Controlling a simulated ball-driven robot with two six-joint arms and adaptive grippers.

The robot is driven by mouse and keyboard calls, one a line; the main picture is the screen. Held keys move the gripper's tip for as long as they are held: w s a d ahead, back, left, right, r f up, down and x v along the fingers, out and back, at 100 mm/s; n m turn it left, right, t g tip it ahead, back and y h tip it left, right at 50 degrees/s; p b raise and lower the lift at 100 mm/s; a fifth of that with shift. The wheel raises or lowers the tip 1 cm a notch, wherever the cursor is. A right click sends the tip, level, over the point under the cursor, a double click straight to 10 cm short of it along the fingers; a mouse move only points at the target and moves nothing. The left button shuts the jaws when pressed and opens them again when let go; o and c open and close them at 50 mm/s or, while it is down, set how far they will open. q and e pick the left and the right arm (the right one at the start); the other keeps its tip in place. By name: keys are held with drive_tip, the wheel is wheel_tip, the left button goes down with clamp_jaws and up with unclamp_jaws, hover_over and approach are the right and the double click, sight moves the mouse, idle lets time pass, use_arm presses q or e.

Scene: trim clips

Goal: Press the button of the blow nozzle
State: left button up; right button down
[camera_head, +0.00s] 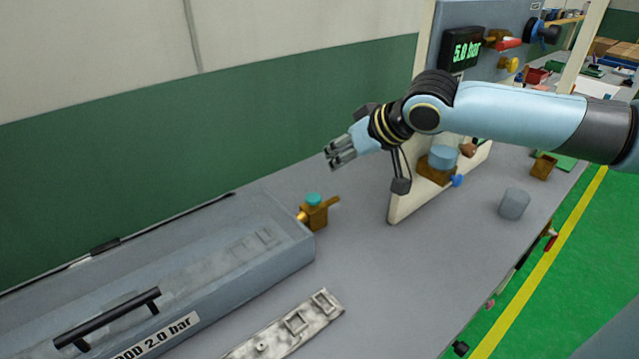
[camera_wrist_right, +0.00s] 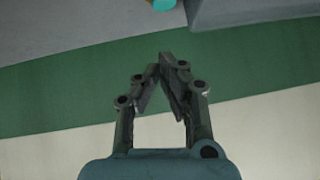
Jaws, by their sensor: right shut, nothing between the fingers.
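The blow nozzle (camera_head: 318,218) is a small brass block with a teal round button (camera_head: 314,199) on top. It stands at the right end of the grey hood in the head view. The teal button also shows at the top edge of the right wrist view (camera_wrist_right: 163,4), mostly cut off. My right gripper (camera_head: 335,157) is shut and empty. It hangs in the air, above and slightly right of the button in the head view, apart from it. Its fingertips (camera_wrist_right: 163,68) nearly meet in the wrist view. My left gripper is not in view.
A grey hood (camera_head: 170,285) with a black handle (camera_head: 105,318) fills the left. A pale clip strip (camera_head: 290,325) lies in front. A panel with a "5.0 bar" display (camera_head: 467,50) stands behind my right arm. A grey cup (camera_head: 514,204) stands right. The middle of the bench is clear.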

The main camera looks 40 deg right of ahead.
hover_over(319, 196)
drive_tip(key=f, duration=0.4)
drive_tip(key=shift+w+d, duration=0.1)
drive_tip(key=shift+d, duration=0.15)
wheel_tip(319, 196, down, 2)
drive_tip(key=shift+a+f, duration=0.15)
drive_tip(key=shift+f, duration=0.05)
drive_tip(key=shift+a+f, duration=0.1)
drive_tip(key=shift+f, duration=0.55)
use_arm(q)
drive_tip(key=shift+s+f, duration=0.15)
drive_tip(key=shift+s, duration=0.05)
